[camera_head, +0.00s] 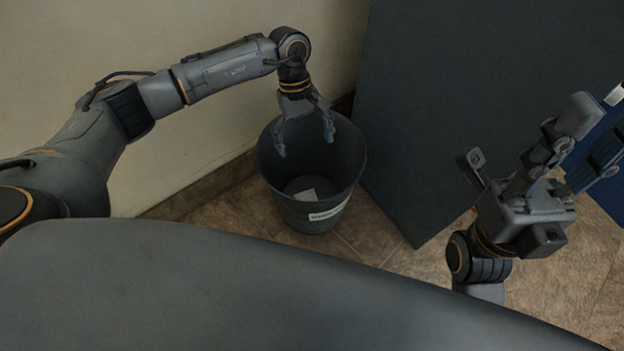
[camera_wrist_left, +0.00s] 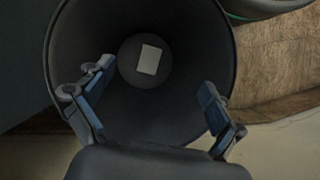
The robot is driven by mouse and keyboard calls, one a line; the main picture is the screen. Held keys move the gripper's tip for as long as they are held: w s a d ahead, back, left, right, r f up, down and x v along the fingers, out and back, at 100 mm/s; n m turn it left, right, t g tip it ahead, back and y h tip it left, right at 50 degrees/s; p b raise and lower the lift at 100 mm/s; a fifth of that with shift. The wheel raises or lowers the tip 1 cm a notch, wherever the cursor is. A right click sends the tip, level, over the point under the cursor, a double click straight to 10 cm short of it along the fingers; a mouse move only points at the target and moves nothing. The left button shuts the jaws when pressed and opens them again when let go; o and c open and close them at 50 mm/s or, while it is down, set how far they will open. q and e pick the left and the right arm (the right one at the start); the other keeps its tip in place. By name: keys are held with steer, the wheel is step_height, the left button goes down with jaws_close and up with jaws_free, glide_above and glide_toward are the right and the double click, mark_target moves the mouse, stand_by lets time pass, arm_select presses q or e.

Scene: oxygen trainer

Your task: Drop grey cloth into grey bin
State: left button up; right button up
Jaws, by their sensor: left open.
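The dark grey bin (camera_head: 312,213) stands on the floor by the wall, and its inside fills much of the left wrist view (camera_wrist_left: 190,40). My left gripper (camera_head: 305,142) hangs over the bin with its fingers reaching down inside the rim. Its fingers are spread wide in the left wrist view (camera_wrist_left: 156,77), with nothing between them. A small pale grey flat rectangle (camera_wrist_left: 149,60) lies on the bin's bottom, and it also shows in the head view (camera_head: 305,195). I cannot tell whether it is the grey cloth. My right gripper (camera_head: 597,128) is raised at the right, fingers apart and empty.
A large dark grey panel (camera_head: 450,100) stands close to the bin's right side. The beige wall (camera_head: 215,165) and its brown baseboard (camera_head: 205,190) are behind and left of it. Brown tiled floor (camera_head: 410,265) is clear in front. A blue object (camera_head: 606,185) is at the right edge.

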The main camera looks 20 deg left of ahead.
arm_select(q)
steer(key=v, duration=1)
steer(key=shift+r, duration=0.25)
